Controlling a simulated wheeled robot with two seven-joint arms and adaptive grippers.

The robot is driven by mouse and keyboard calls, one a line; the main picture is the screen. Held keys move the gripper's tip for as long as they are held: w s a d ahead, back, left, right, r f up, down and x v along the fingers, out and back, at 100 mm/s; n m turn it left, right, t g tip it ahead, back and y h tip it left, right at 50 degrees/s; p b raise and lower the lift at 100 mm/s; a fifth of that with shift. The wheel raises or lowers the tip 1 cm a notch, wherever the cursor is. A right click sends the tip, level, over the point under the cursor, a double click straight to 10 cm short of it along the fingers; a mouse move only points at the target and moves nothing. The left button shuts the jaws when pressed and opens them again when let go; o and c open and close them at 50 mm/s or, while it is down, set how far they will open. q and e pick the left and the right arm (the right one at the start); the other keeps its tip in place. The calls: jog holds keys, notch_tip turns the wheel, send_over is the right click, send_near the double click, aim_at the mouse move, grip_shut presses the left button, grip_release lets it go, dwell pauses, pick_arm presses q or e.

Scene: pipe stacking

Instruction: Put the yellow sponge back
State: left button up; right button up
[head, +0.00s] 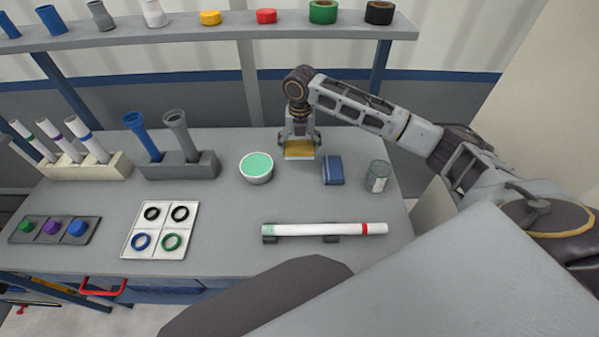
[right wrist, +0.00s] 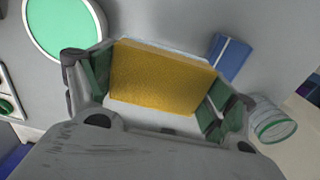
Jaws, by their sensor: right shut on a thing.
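The yellow sponge (head: 299,152) is at the back middle of the grey table, between a bowl of green stuff and a blue packet. My right gripper (head: 300,140) points down and is shut on it from above. In the right wrist view the sponge (right wrist: 160,80) fills the space between the two fingers (right wrist: 157,92), with a pale edge showing along its far and near sides. Whether the sponge touches the table or a pale holder under it, I cannot tell. My left gripper is not in view.
The bowl (head: 256,168) stands left of the sponge, the blue packet (head: 333,170) and a glass jar (head: 378,176) to its right. A white pipe (head: 325,229) lies on rests in front. Pipe holders (head: 180,165) stand at the left. A shelf (head: 220,32) runs above the back.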

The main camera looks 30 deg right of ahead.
send_over(299, 173)
jog(key=shift+d+f, duration=0.1)
jog(key=shift+f, duration=2.35)
jog(key=shift+f, duration=0.1)
jog(key=shift+f, duration=2.4)
jog(key=shift+f, duration=0.1)
jog(key=o, duration=0.9)
jog(key=shift+c, duration=0.2)
notch_tip(299, 173, up, 12)
jog(key=shift+r, duration=0.15)
jog(key=shift+s, duration=0.1)
